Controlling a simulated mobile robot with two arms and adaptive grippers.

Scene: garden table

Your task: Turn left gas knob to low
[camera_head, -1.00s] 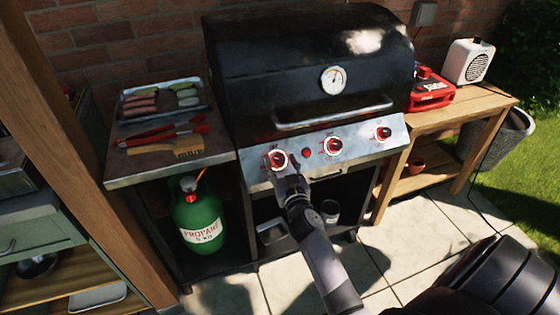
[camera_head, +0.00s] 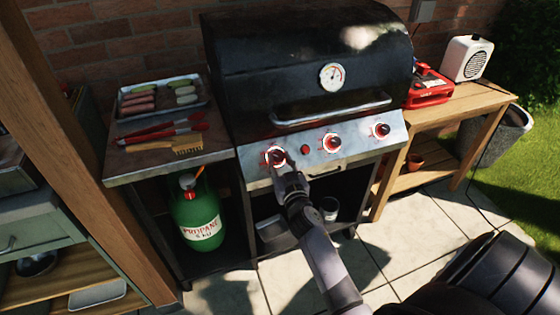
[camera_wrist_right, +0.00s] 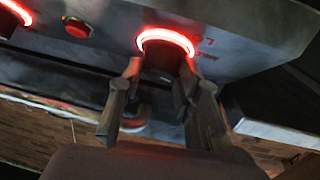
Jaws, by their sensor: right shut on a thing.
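The left gas knob (camera_head: 274,156) is on the grill's front panel (camera_head: 257,174), at its left end, with a red ring around it. My right gripper (camera_head: 280,165) reaches up to it from below and is shut on it. In the right wrist view the dark knob (camera_wrist_right: 162,58) sits inside a glowing red ring, between the two fingers of my right gripper (camera_wrist_right: 160,75). The fingers cover the knob's sides, and its pointer cannot be made out. My left gripper is in neither view.
The middle knob (camera_head: 331,143), the right knob (camera_head: 380,130) and a small red button (camera_head: 305,149) share the panel. The lid handle (camera_head: 330,109) juts out above. A green propane bottle (camera_head: 198,215) stands below left. A side shelf holds a food tray (camera_head: 204,98) and tongs (camera_head: 165,130).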

